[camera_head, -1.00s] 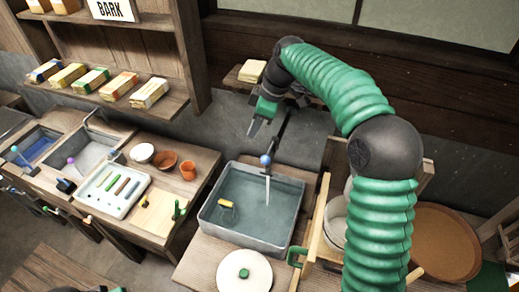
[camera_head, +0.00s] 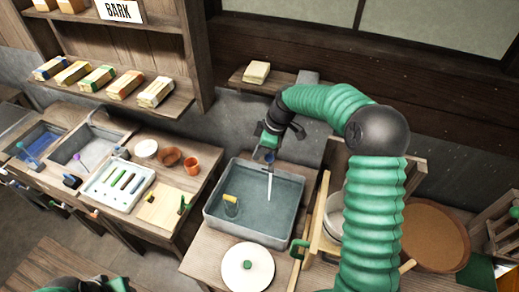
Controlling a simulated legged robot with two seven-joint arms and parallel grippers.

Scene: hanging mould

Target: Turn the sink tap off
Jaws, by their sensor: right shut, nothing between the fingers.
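The sink (camera_head: 214,222) is a grey rectangular basin holding water, at the middle of the head view. A pale stream (camera_head: 269,186) runs down into it from the tap, whose blue knob (camera_head: 269,157) shows just above the stream. The rest of the tap is largely hidden behind my right gripper and wrist. My right gripper (camera_head: 257,153) is shut and empty, pointing down close beside the blue knob on its left. I cannot tell whether it touches the knob. My left gripper is not clearly visible; only a green and dark piece of my left arm shows at the bottom left.
A yellow-topped item (camera_head: 231,200) sits in the basin. A round white lid (camera_head: 247,268) with a green knob lies in front. A wooden frame and pale bucket (camera_head: 333,222) stand right of the sink. A shelf with a pale block (camera_head: 256,72) is behind. Cups and a tray (camera_head: 118,186) are left.

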